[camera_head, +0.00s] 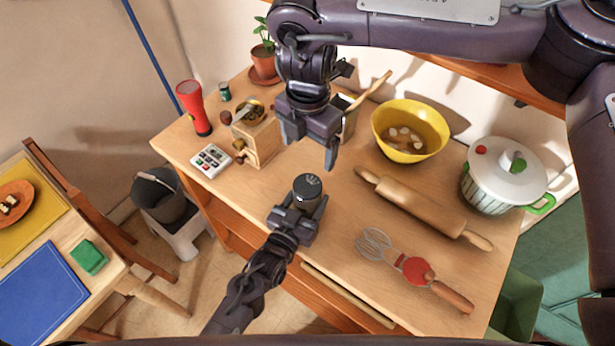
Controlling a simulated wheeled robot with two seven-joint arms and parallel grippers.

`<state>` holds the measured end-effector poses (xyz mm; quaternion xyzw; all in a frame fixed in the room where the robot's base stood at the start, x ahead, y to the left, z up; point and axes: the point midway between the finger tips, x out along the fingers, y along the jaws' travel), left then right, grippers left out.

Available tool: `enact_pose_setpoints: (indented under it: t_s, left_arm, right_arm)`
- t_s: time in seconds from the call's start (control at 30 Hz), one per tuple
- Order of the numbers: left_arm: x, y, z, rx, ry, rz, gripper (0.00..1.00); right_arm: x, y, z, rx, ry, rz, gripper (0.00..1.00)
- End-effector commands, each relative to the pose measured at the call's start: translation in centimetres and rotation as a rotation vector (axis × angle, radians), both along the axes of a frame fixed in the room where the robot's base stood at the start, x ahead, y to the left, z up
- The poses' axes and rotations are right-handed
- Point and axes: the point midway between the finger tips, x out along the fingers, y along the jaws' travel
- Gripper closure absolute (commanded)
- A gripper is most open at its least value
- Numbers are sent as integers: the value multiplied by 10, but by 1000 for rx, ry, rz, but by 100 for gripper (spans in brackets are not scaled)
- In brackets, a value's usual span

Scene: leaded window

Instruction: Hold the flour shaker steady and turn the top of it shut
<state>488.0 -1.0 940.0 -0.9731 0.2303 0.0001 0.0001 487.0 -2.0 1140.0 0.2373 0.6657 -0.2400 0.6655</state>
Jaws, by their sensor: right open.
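The flour shaker (308,188) stands near the front middle of the table, its dark round top with a pale mark facing up. My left gripper (296,218) reaches it from the front, with its jaws around the shaker's body. The lower body is hidden by these jaws. My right gripper (311,150) hangs just above and behind the shaker, pointing down. Its two fingers are spread and empty, apart from the top.
A rolling pin (420,206), an eggbeater (412,268), a yellow bowl (408,128) and a lidded pot (503,172) are to the right. A wooden grinder (257,138), a calculator (211,160) and a red flashlight (194,105) are to the left. The wooden tabletop (335,235) is clear right of the shaker.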

Motion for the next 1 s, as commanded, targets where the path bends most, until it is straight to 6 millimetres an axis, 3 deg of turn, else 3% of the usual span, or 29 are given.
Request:
enact_pose_setpoints:
  t_s: [0.5,0.7,1.0]
  left_arm:
    - [0,0,0,0,0,0,72]
    - [0,0,0,0,0,0,72]
    - [0,0,0,0,0,0,72]
  right_arm:
    - [-1,1,-94,1,2,-1,19]
    - [0,1,-110,2,-1,-1,19]
    - [0,1,-111,3,-1,-1,19]
